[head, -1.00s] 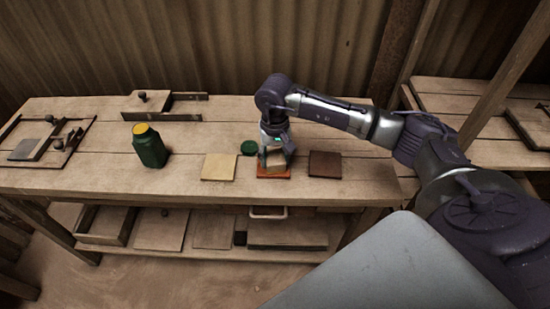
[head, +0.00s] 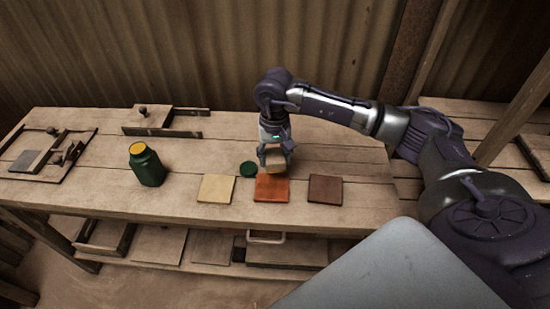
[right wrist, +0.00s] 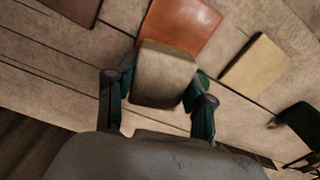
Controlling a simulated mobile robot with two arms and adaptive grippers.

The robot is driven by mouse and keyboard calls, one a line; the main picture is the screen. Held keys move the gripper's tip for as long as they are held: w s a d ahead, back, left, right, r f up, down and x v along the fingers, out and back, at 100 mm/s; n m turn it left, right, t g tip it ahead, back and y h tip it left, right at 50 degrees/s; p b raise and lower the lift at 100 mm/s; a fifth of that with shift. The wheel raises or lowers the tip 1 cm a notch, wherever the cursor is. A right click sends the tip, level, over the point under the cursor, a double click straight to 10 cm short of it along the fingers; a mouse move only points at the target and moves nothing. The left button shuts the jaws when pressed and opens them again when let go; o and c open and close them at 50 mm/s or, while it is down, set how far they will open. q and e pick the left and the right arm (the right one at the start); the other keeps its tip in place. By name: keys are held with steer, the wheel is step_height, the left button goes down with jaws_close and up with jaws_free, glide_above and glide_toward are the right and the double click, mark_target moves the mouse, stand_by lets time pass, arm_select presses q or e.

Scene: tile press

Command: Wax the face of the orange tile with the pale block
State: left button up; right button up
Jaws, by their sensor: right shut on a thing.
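The orange tile (head: 271,189) lies flat on the workbench, between a pale yellow tile and a dark brown tile. It also shows at the top of the right wrist view (right wrist: 182,22), with a sheen on its face. My right gripper (head: 275,163) is shut on the pale block (right wrist: 163,76). In the head view the block (head: 275,161) is at the tile's far edge and looks raised above it. The exact gap cannot be told. In the right wrist view the block covers the tile's near edge. My left gripper is not in view.
The pale yellow tile (head: 216,188) and the brown tile (head: 325,189) flank the orange one. A round green piece (head: 248,169) lies close by the gripper. A green jar with a yellow top (head: 147,168) stands to the left. Wooden presses stand at the back and far left.

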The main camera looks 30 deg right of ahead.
steer(key=shift+w+d+r+p, duration=0.15)
steer(key=shift+r+p, duration=0.25)
steer(key=shift+r, duration=0.45)
steer(key=shift+r+p, duration=0.4)
steer(key=shift+r, duration=0.4)
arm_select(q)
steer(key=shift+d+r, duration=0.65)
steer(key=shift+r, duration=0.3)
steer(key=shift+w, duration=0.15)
